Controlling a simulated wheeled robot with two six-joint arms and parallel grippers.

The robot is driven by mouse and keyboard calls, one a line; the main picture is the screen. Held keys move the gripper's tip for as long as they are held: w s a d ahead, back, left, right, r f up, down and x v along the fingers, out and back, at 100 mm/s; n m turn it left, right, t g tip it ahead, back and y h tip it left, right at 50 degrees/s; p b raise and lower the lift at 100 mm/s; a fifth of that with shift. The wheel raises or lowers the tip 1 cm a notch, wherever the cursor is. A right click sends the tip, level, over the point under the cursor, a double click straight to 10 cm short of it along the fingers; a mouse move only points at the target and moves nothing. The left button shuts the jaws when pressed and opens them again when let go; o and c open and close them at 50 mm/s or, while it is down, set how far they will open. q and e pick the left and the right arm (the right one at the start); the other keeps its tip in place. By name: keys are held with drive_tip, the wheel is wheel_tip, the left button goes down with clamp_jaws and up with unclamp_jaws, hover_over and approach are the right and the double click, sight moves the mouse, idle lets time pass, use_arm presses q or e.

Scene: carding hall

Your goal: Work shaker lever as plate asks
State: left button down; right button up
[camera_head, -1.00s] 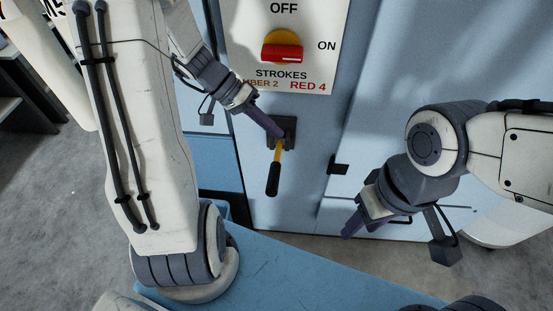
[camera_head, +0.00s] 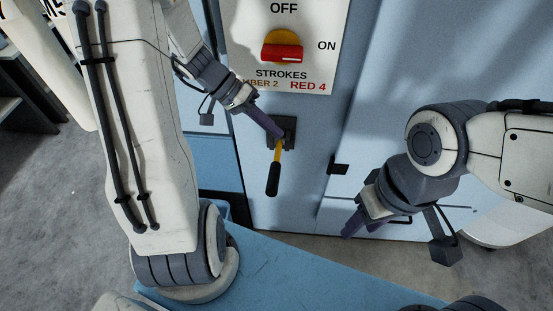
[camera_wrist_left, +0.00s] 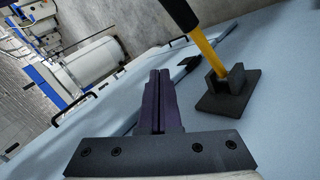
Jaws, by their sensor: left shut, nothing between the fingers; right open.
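The shaker lever (camera_head: 276,163) has a yellow shaft and a black grip and hangs downward from a dark bracket (camera_head: 290,130) on a light blue panel. The plate (camera_head: 318,75) above it reads OFF, ON, STROKES, a partly hidden "BER 2", and RED 4. A red knob on an amber disc (camera_head: 282,50) lies level, its white mark toward ON. My left gripper (camera_head: 275,130) is shut and empty, its tips in front of the bracket. In the left wrist view the shut fingers (camera_wrist_left: 159,100) are beside the yellow shaft (camera_wrist_left: 204,46). My right gripper (camera_head: 356,222) is open and empty, low to the right.
A small black handle (camera_head: 338,169) sticks out from the panel right of the lever. A blue surface (camera_head: 290,275) lies below in front. The left wrist view also shows a machine with a white roller (camera_wrist_left: 93,52) in the background.

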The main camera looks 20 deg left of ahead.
use_arm(q)
drive_tip(key=shift+d, duration=0.1)
idle(0.5)
drive_tip(key=s+d+r+m+y, duration=0.2)
drive_tip(key=s+d+y, duration=0.2)
drive_tip(key=s, duration=0.5)
drive_tip(key=s+d+r+m+g+y, duration=0.1)
drive_tip(key=s+d+r+m+y, duration=0.1)
drive_tip(key=s+d, duration=0.7)
drive_tip(key=shift+d+r+m+y, duration=0.15)
drive_tip(key=shift+d+m+y, duration=0.15)
drive_tip(key=shift+m+y, duration=0.6)
